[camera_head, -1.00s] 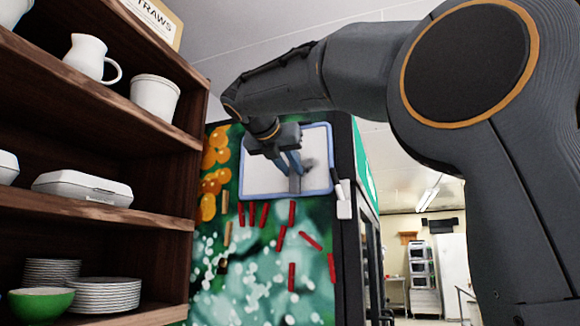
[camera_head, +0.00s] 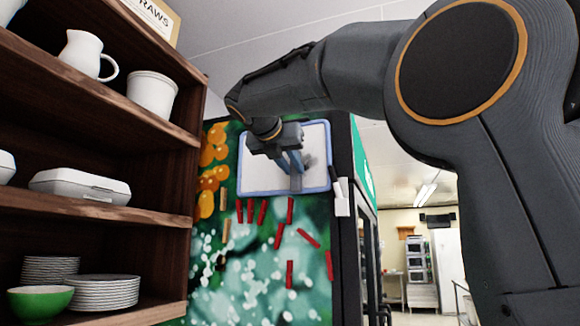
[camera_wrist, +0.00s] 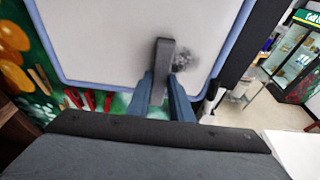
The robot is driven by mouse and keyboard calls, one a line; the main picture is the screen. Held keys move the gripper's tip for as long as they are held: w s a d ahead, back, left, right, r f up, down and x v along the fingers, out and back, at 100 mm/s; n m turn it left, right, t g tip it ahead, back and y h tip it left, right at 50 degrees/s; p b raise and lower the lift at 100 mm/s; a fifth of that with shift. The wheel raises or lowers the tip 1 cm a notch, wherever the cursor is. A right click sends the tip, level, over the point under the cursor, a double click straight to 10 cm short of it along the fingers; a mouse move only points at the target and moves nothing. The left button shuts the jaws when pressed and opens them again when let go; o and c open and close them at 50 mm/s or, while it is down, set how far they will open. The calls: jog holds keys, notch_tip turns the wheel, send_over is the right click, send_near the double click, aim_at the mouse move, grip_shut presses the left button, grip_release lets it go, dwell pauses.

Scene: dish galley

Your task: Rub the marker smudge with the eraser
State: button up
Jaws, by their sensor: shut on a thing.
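The whiteboard (camera_head: 262,173) has a pale blue frame and hangs on the side of a picture-covered cabinet. A grey marker smudge (camera_head: 309,160) is on its right part; in the wrist view the smudge (camera_wrist: 185,60) shows just right of the eraser. The eraser (camera_wrist: 164,60) is a dark grey block, held upright and close against the board; I cannot tell whether it touches. My gripper (camera_wrist: 166,95) is shut on the eraser's lower part. In the head view my gripper (camera_head: 290,165) is in front of the board and partly hides the eraser and smudge.
A wooden shelf (camera_head: 100,205) with dishes, a jug (camera_head: 86,54) and a green bowl (camera_head: 40,302) stands close at left. Several red sticks (camera_head: 289,273) are on the cabinet side below the board. A white holder (camera_head: 341,200) with a marker is at the board's right.

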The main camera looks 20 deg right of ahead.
jog(key=shift+s+d, duration=1.1)
jog(key=shift+d, duration=0.25)
jog(key=shift+s+d+p, duration=0.2)
jog(key=shift+s+d, duration=0.3)
jog(key=shift+d, duration=0.25)
jog(key=shift+s+d+p, duration=0.15)
jog(key=shift+s+d, duration=0.3)
jog(key=shift+d, duration=0.3)
jog(key=shift+r+p, duration=0.55)
jog(key=shift+p, duration=0.25)
jog(key=shift+w+a+p, duration=2.15)
jog(key=shift+w+a, duration=0.05)
jog(key=shift+a, duration=0.8)
jog(key=shift+s+d+r, duration=0.15)
jog(key=shift+s+d, duration=0.6)
jog(key=shift+d, duration=0.25)
jog(key=shift+s+d+r, duration=0.2)
jog(key=shift+s+d, duration=0.5)
jog(key=shift+d, duration=0.3)
jog(key=shift+s+d+r, duration=0.15)
jog(key=shift+s+d, duration=0.6)
jog(key=shift+d, duration=0.25)
jog(key=shift+s+a, duration=0.9)
jog(key=shift+s, duration=0.3)
jog(key=shift+s+a, duration=0.85)
jog(key=shift+s, duration=0.3)
